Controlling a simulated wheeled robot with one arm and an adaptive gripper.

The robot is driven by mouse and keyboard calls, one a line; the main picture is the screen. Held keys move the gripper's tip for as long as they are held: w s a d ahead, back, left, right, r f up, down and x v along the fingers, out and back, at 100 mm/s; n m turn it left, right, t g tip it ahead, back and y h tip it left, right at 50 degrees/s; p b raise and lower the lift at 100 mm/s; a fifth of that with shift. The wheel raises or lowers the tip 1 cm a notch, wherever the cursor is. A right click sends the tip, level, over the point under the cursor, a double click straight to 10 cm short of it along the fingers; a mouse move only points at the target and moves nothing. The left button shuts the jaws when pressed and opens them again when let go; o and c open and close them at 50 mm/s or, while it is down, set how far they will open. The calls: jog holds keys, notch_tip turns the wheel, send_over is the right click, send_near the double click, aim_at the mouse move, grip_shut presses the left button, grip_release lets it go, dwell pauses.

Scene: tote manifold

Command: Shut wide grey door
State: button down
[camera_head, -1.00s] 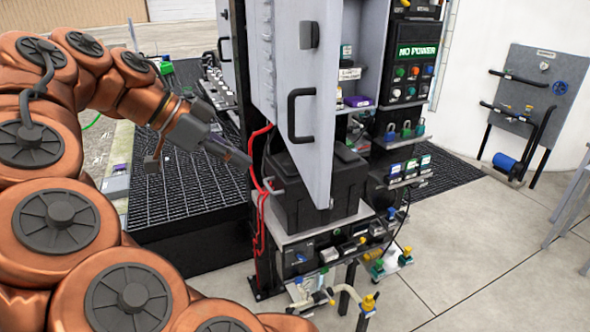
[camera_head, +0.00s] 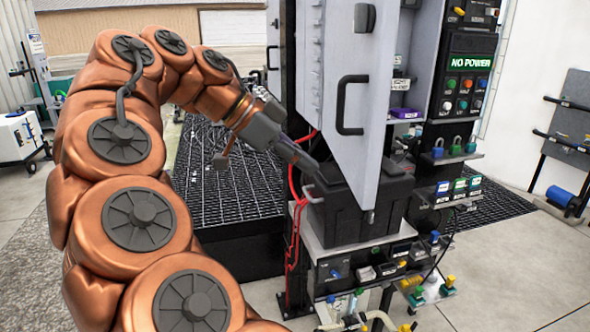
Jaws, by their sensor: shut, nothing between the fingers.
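The wide grey door (camera_head: 378,110) stands open on the cabinet and swings out toward me, its lower corner hanging in front of a black box. A black D-shaped handle (camera_head: 341,104) sits on its face, with a dark latch above it. The door's top is out of frame. My gripper (camera_head: 312,167) is shut and empty. It is left of the door's lower part, close to the black box and the red cables. I cannot tell whether it touches anything.
The black box (camera_head: 335,212) stands on a shelf under the door. Red cables (camera_head: 293,225) hang beside a post. A control panel (camera_head: 468,85) reads "NO POWER", with padlocks and small devices below. Dark grating (camera_head: 215,190) lies behind my arm. Concrete floor at lower right is clear.

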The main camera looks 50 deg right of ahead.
aim_at(359, 186)
jog(key=shift+s+d+f, duration=0.55)
jog(key=shift+s+d, duration=0.3)
jog(key=shift+d, duration=0.05)
jog(key=shift+s+d+f, duration=0.5)
jog(key=shift+s+d, duration=0.35)
jog(key=shift+s, duration=0.05)
jog(key=shift+s+d+f, duration=0.55)
jog(key=shift+s+d, duration=0.3)
jog(key=shift+d, duration=0.05)
jog(key=shift+s, duration=0.1)
